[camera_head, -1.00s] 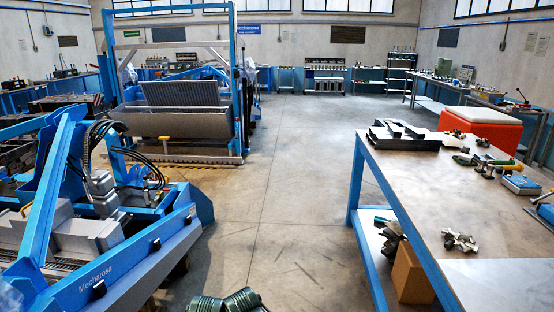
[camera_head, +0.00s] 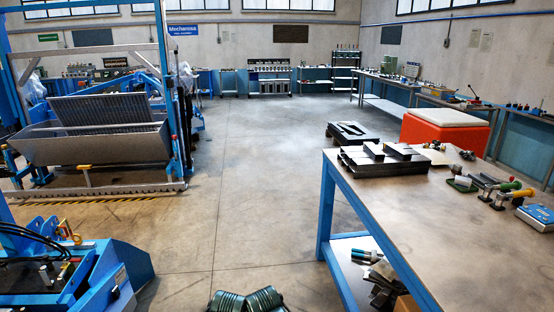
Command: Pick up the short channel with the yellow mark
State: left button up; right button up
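Several dark grey metal channel pieces (camera_head: 385,157) lie together at the far left corner of the workbench (camera_head: 440,235). A few short ones lie on top of flatter, longer ones. I cannot make out a yellow mark on any of them at this distance.
Another dark frame-like piece (camera_head: 352,133) lies beyond the bench. Clamps with coloured handles (camera_head: 490,187) and a blue box (camera_head: 538,216) stand on the bench's right side. An orange box (camera_head: 445,130) stands behind it. Open floor (camera_head: 255,180) lies to the bench's left; blue machines stand farther left.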

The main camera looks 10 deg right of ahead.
aim_at(397, 151)
jog(key=i, duration=1.2)
jog(key=i+u, duration=0.1)
jog(key=i, duration=1.05)
jog(key=i+l+u, duration=0.1)
jog(key=i, duration=1.1)
jog(key=i+z, duration=0.3)
jog(key=z, duration=3.35)
jog(key=j, duration=0.1)
